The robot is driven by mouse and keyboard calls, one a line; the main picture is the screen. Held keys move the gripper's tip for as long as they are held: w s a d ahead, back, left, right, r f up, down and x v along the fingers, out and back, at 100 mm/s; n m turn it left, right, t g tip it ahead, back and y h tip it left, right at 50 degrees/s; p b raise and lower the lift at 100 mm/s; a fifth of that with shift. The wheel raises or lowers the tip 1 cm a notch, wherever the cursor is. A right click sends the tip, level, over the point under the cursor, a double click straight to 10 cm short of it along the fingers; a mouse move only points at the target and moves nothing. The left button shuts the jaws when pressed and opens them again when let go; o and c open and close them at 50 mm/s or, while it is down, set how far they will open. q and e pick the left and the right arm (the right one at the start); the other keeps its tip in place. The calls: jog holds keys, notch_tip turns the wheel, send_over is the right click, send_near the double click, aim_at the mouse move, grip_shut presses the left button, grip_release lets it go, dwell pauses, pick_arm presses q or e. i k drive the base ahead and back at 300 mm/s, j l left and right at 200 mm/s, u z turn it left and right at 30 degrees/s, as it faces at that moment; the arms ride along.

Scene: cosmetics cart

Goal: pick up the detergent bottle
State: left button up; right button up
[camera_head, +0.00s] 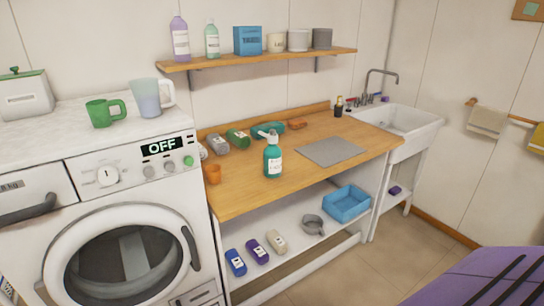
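A teal bottle (272,160) with a white trigger or pump top and a white label stands upright on the wooden counter, near its front edge. A purple bottle (180,39) and a pale green bottle (212,41) stand upright on the wall shelf. I cannot tell from the labels which one is the detergent bottle. Neither of my grippers shows in this view.
A grey mat (331,152) lies right of the teal bottle. A washing machine (60,225) is at left, a white sink (398,124) at right.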

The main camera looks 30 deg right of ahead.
aim_at(273, 154)
jog(key=i+l, duration=0.15)
jog(key=l, duration=0.25)
jog(key=i+l, duration=0.15)
jog(key=l, duration=0.25)
jog(key=i+l, duration=0.15)
jog(key=l, duration=0.25)
jog(key=i+l, duration=0.15)
jog(key=l, duration=0.25)
jog(key=i+l, duration=0.15)
jog(key=l, duration=0.25)
jog(key=i+l, duration=0.15)
jog(key=l, duration=0.25)
jog(key=i+l, duration=0.15)
jog(key=l, duration=0.25)
